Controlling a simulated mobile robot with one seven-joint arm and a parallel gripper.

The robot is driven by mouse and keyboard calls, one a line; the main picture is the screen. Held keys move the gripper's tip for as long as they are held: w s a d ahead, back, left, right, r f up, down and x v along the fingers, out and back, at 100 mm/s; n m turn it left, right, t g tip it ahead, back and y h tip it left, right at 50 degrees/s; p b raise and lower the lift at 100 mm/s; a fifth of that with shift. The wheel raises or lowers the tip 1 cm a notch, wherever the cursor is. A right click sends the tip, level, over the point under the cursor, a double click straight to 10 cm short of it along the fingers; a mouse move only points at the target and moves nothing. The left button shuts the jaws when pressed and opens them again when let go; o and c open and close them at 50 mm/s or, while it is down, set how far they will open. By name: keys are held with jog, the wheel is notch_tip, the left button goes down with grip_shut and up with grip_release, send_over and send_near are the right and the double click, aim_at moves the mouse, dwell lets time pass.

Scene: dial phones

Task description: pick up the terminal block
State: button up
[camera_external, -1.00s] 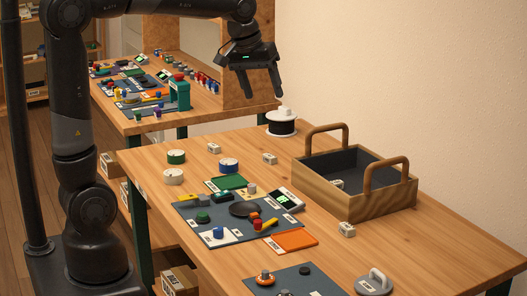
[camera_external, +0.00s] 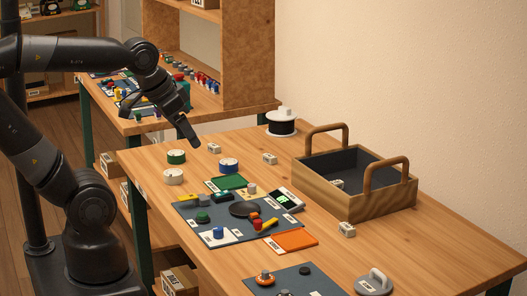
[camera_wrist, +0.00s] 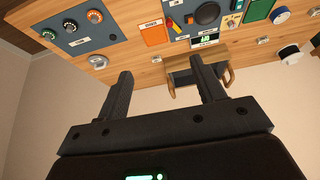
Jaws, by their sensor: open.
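Several small white blocks with dark marks look like terminal blocks. One (camera_external: 213,148) lies near the table's far left edge, another (camera_external: 269,158) lies left of the wooden tray, and a third (camera_external: 347,229) lies in front of it. A further one (camera_external: 337,185) is inside the tray. I cannot tell which one the task means. My gripper (camera_external: 189,124) is open and empty, above the table's far left edge, close to the first block in the picture but apart from it. In the wrist view its two fingers (camera_wrist: 160,68) are spread with nothing between them.
The wooden tray (camera_external: 350,203) has two upright handles. A blue-grey mat (camera_external: 235,230) with knobs and a black dial covers the table middle.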

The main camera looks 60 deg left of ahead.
jog(key=shift+o, duration=0.5)
jog(key=g, duration=0.1)
send_over(347, 226)
jog(key=s, duration=0.3)
jog(key=f, duration=2.3)
jog(key=shift+w+d+f, duration=0.2)
jog(key=shift+w+f, duration=0.05)
jog(key=shift+a+x, duration=0.2)
jog(key=shift+x, duration=2.5)
jog(key=shift+c, duration=0.5)
